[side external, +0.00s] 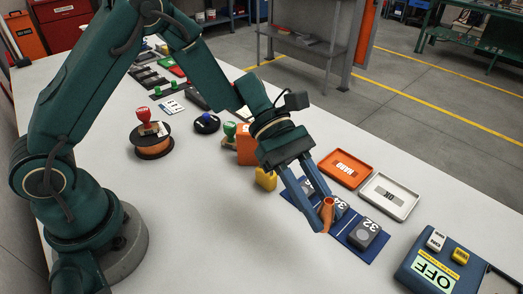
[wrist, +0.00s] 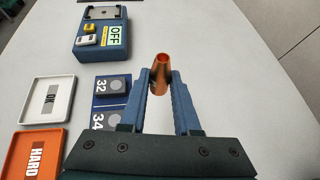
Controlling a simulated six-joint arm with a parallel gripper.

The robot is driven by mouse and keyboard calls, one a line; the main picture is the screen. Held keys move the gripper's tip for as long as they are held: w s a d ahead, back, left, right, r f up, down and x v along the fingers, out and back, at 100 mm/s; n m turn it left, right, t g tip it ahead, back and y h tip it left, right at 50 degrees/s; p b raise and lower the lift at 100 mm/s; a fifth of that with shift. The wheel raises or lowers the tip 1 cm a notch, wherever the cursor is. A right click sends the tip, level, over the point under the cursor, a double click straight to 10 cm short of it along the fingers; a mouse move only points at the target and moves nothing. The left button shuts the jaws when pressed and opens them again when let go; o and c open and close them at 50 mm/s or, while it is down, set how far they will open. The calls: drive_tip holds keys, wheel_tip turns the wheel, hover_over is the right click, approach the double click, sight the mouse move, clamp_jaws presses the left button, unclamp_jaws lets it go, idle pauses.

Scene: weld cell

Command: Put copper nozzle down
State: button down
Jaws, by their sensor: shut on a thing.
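The copper nozzle (side external: 327,211) is a small orange-brown tube. My gripper (side external: 326,218) is shut on it, with the two blue fingers on either side.
A blue OFF box (side external: 408,257) stands at right. An orange spool (side external: 152,151) is at left. The front table is clear.

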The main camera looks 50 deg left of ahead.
hover_over(328, 273)
wheel_tip(328, 273, down, 4)
drive_tip(key=shift+r, duration=0.2)
drive_tip(key=shift+f, duration=1.95)
drive_tip(key=shift+f, duration=0.15)
drive_tip(key=c, duration=0.6)
unclamp_jaws()
drive_tip(key=shift+c, duration=0.2)
